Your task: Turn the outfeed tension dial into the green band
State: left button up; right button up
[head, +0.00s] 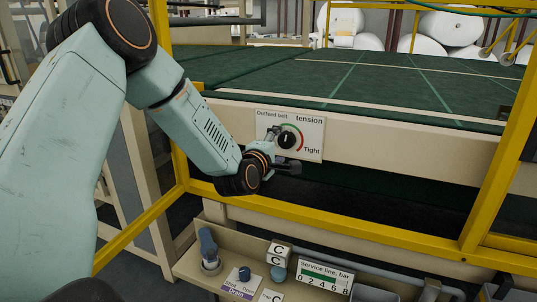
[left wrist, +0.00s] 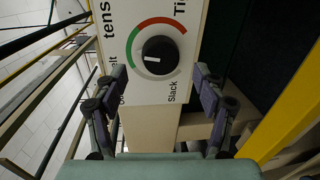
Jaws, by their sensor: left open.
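The tension dial (head: 286,140) is a round black knob with a white pointer mark, on a cream plate on the conveyor's side. It also shows in the left wrist view (left wrist: 158,55). A green band (left wrist: 131,48) and a red band (left wrist: 165,22) curve around it. In the wrist view the pointer points left, toward the green band's Slack-side end; I cannot tell exactly where it falls. My right gripper is not shown.
Yellow guard rails (head: 350,238) frame the opening around the plate. The green conveyor belt (head: 370,80) lies above it. White rolls (head: 447,27) lie behind.

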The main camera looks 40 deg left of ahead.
pick_arm(q)
jog(key=f+v, duration=0.1)
jog(key=v, duration=0.7)
jog(key=shift+r, duration=0.5)
jog(key=shift+d, duration=0.1)
jog(key=s+d+f+m+g+h+p, duration=0.1)
jog(key=s+d+f+m+g+h, duration=0.1)
jog(key=s+d+f+m+g, duration=0.4)
jog(key=s+d+f+m+g+h+p, duration=0.25)
jog(key=s+d+f+m, duration=0.4)
jog(key=f+m, duration=0.4)
jog(key=s+d+f+m+g+p, duration=0.1)
jog(key=s+f, duration=0.3)
jog(key=s, duration=0.4)
jog(key=s+d+f+m+g, duration=0.1)
jog(key=s+f+g, duration=0.2)
jog(key=s, duration=0.5)
jog(key=s+d+f+m+g+y+p, duration=0.1)
jog(key=s+f+g, duration=0.3)
jog(key=s, duration=0.4)
jog(key=shift+s+d+f+m+p, duration=0.2)
jog(key=shift+f+m+p, duration=0.15)
jog(key=shift+m, duration=0.2)
